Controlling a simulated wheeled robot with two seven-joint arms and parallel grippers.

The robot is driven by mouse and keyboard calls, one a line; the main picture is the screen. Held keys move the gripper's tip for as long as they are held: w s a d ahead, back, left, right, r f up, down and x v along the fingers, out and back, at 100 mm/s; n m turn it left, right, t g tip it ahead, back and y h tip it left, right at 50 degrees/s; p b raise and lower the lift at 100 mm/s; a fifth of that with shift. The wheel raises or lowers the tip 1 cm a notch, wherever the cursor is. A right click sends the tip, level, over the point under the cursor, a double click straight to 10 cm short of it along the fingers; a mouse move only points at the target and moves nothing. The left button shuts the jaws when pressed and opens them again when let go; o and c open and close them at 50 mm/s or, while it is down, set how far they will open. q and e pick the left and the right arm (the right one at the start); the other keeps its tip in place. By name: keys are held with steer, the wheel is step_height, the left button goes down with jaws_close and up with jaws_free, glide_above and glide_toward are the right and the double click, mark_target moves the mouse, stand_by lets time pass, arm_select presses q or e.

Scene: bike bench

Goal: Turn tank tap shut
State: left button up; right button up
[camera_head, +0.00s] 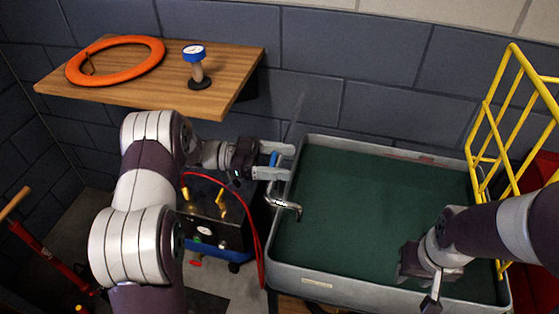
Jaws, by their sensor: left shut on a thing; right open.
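The tank (390,151) is a grey tub with a dark green inside, on the right half of the view. Its tap has a curved metal spout (287,205) that reaches over the tank's left rim. My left gripper (284,160) is at that rim, just above the spout, shut on the tap's handle. A little blue (274,159) shows between its fingers; the rest of the handle is hidden. My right gripper (431,303) is open over the tank's front right part, pointing down, and its fingers are partly cut off from clear view.
A wooden shelf (135,88) on the wall holds an orange ring (117,40) and a blue-topped gauge (195,65). A black machine (218,225) with a red hose stands left of the tank. A yellow rack (492,110) stands at the tank's right.

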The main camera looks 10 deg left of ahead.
arm_select(q)
steer(key=shift+s+m+g, duration=0.1)
steer(key=shift+m+g, duration=0.4)
steer(key=shift+g, duration=0.3)
steer(key=o, duration=1)
steer(key=shift+d, duration=0.1)
steer(key=shift+c, duration=0.2)
steer(key=a+b, duration=0.2)
steer(key=a, duration=1)
steer(key=shift+a, duration=0.3)
